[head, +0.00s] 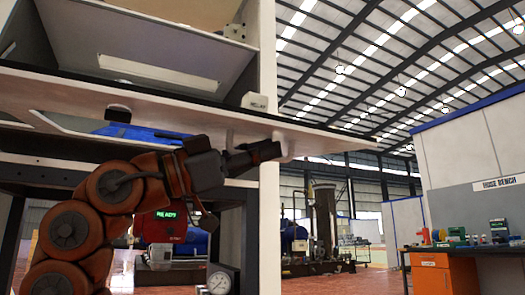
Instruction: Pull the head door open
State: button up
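The dispenser (268,55) is a tall light cabinet at the left. A long pale panel, which looks like the head door (335,138), runs across its front and juts out to the right past the cabinet's post. A small pale knob or handle (289,149) hangs at the panel's underside. My gripper (268,152) is dark and reaches right, just under the panel, with its tip beside that pale piece. I cannot tell whether it touches it or whether its fingers are apart. My orange arm covers part of the cabinet's lower front.
Above the panel is an open bay (150,68) with a small labelled block (259,101) at its edge. A gauge (219,282) and a red box with a green display (166,226) are below. An orange workbench (445,275) stands far right. Open floor lies between.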

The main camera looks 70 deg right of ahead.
jog(key=v, duration=1.2)
jog(key=shift+s+a, duration=0.1)
jog(key=shift+a, duration=0.05)
jog(key=w+d+p+v, duration=0.1)
jog(key=v, duration=0.7)
jog(key=shift+w+a, duration=0.3)
dwell(0.6)
jog(key=shift+r, duration=0.15)
dwell(0.4)
